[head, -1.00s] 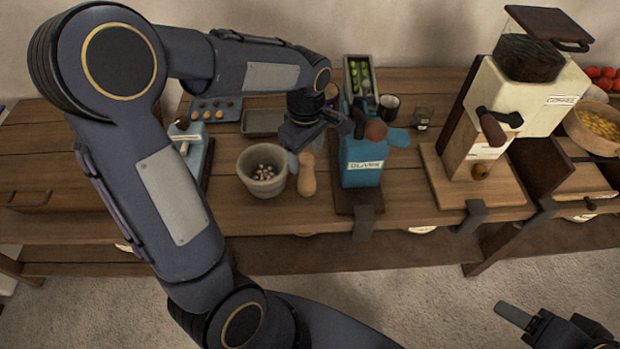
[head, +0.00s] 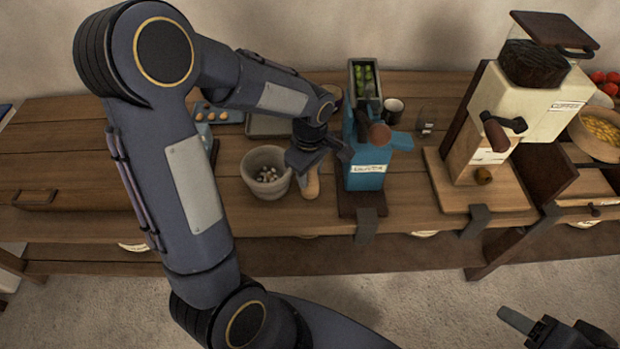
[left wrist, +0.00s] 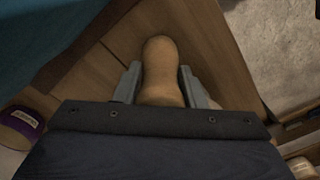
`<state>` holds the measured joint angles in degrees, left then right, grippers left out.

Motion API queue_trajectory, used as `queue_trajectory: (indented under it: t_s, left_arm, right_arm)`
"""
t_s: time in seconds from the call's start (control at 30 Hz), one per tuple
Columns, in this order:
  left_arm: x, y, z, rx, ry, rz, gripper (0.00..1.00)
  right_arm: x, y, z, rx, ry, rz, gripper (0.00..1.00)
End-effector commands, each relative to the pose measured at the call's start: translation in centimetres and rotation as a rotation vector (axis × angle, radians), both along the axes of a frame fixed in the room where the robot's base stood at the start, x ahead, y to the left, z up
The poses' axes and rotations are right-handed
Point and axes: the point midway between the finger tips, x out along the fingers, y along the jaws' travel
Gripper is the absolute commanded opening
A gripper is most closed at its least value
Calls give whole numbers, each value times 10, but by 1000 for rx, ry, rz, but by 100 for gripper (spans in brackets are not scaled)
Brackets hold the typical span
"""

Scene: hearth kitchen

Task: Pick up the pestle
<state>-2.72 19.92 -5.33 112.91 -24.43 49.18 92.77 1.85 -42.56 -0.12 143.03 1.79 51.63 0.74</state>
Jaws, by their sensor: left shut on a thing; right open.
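The pestle (head: 312,184) is a tan wooden piece with a rounded end, upright beside the mortar on the wooden counter. In the left wrist view the pestle (left wrist: 162,65) sits between the two grey fingers. My left gripper (head: 318,160) is shut on it, and the gripper body hides its upper part. I cannot tell whether the pestle is clear of the counter. The grey stone mortar (head: 252,180) stands just left of it with small pale pieces inside. My right gripper (head: 528,325) is open and empty at the lower right, away from the counter.
A blue olive press (head: 368,170) stands close to the right of the pestle. A coffee grinder (head: 525,110) is farther right, beside a bowl of yellow food (head: 598,130). A grey tray (head: 268,125) lies behind. The counter's left part is clear.

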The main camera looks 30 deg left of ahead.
Motion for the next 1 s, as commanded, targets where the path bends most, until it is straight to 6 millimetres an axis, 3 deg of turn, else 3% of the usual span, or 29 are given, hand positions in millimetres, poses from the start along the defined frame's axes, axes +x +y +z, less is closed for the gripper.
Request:
queue_trajectory:
  t_s: [0.03, 0.17, 0.57, 0.73, 1.0]
  left_arm:
    - [0, 0, 0, 0, -1, 0, 16]
    - [0, 0, 0, 0, -1, 0, 0]
    - [1, 0, 10, 0, -5, 1, 0]
    - [1, 0, 34, -1, -8, -1, 0]
    - [-45, -16, 90, -2, -9, -4, 0]
  right_arm:
    - [0, 0, 0, 0, 0, 0, 56]
    - [0, 0, 0, 0, 0, 0, 56]
    - [0, 0, 1, 0, 0, 0, 56]
    - [0, 0, 2, 0, 0, 0, 56]
    - [0, 0, 0, 0, 0, 0, 56]
